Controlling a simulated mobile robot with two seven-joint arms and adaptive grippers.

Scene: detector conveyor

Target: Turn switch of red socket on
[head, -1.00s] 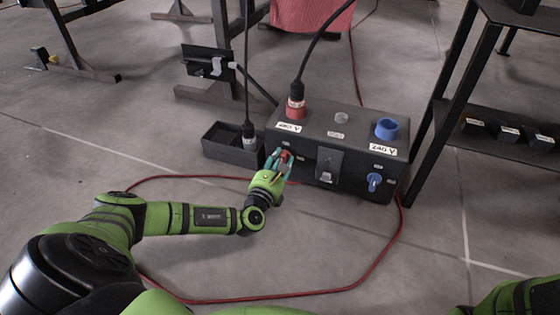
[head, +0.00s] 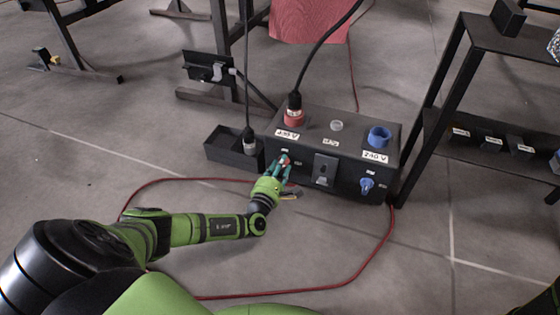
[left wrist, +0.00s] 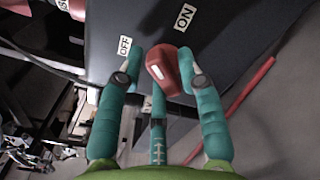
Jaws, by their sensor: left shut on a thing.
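The red socket (head: 293,117) is on top of a black power box (head: 352,139), with a black plug and cable in it. The red switch knob (left wrist: 163,70) is on the box's front face, below that socket; it also shows small in the head view (head: 285,161). My left gripper (head: 284,168) is shut on the knob, with its teal fingers around it in the left wrist view (left wrist: 160,75). An OFF label (left wrist: 125,46) is left of the knob and an ON label (left wrist: 184,17) is above right. My right gripper is out of view.
A blue socket (head: 380,137) and blue switch (head: 367,185) are at the box's right end. A black open bin (head: 222,147) stands left of it. A black shelf (head: 480,150) is at the right. A red cable (head: 376,258) loops over the floor in front.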

